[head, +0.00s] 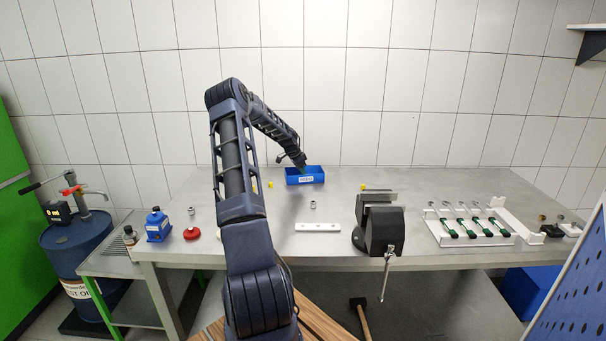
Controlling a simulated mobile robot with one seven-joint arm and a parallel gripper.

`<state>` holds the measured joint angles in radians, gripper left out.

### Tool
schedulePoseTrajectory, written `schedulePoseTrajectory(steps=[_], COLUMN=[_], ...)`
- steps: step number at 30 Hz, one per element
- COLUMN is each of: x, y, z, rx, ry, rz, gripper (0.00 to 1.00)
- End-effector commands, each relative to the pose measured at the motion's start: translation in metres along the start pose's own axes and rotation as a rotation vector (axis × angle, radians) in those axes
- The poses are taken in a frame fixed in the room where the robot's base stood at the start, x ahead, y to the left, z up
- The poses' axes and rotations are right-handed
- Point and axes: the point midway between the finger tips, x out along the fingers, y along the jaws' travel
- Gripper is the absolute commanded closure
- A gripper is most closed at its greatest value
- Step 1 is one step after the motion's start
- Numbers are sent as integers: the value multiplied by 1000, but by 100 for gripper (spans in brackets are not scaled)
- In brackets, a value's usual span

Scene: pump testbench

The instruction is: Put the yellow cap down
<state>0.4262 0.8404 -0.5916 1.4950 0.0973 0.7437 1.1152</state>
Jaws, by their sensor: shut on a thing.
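My gripper (302,168) is at the far side of the workbench, over the blue bin (305,181) with a white label on its front. It reaches down to the bin's opening. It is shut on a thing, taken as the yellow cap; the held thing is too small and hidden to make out. One small yellow piece (270,184) stands on the bench just left of the bin. Another yellow piece (363,186) stands to its right, behind the vise.
A dark vise (385,232) stands at the bench's front right of centre. A white holed strip (317,227) and a small metal part (313,205) lie in the middle. A white rack (470,240) with green-handled tools is at right.

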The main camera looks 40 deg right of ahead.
Motion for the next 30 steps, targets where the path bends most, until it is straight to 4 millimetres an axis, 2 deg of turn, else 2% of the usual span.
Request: schedulePoseTrajectory(steps=[8,9,11,12,23,26,30], x=[2,2,2,2,-4,-15,-40], y=[0,0,0,0,-1,-1,-1], z=[1,1,1,1,0,0,0], rx=[0,0,0,0,0,0,0], ry=[0,0,0,0,0,0,0], rz=[0,0,0,0,-2,-3,-4], gripper=[100,75,63,61,61,61,61])
